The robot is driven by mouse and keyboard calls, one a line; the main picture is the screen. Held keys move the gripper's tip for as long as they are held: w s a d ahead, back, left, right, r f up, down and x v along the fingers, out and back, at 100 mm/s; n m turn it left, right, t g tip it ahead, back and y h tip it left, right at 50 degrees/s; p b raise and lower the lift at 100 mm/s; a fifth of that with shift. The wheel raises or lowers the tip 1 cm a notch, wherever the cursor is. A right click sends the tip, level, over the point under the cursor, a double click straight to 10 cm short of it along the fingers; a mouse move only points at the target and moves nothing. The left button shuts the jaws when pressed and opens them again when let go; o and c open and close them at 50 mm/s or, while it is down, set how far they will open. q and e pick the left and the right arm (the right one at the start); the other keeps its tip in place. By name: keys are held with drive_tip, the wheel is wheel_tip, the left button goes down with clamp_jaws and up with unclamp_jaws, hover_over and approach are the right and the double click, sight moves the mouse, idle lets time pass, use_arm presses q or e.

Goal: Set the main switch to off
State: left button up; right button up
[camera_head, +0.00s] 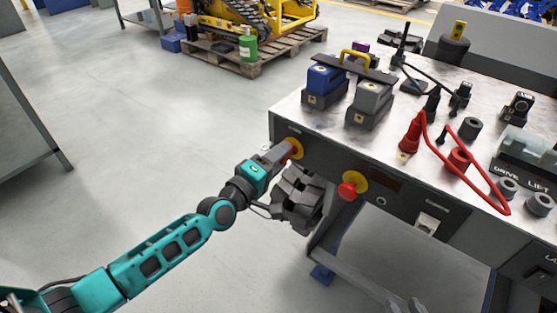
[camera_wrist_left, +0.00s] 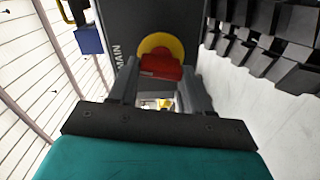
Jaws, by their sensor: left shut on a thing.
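The main switch (camera_wrist_left: 163,68) has a red handle on a round yellow plate, on the dark front panel beside the word MAIN. It also shows in the head view (camera_head: 295,146), at the left end of the console's front, partly hidden by my left gripper. My left gripper (camera_head: 284,152) reaches it from the left, and in the wrist view its grey fingers (camera_wrist_left: 160,88) stand on either side of the red handle, shut on it. Grey tips at the bottom edge of the head view may be my right gripper (camera_head: 405,306); its jaws are not clear.
A second red and yellow knob (camera_head: 350,187) sits to the right on the same panel. Dark ridged track blocks (camera_head: 297,200) are just below my left gripper. Battery-like blocks and a red cable (camera_head: 483,178) lie on the console top (camera_head: 300,119). Open floor lies left.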

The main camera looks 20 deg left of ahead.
use_arm(q)
drive_tip(key=shift+f+n, duration=0.1)
drive_tip(key=shift+n, duration=1.1)
drive_tip(key=shift+b, duration=0.3)
drive_tip(key=o, duration=1.1)
drive_tip(key=shift+c, duration=0.2)
drive_tip(key=p+v, duration=0.1)
drive_tip(key=v, duration=1.2)
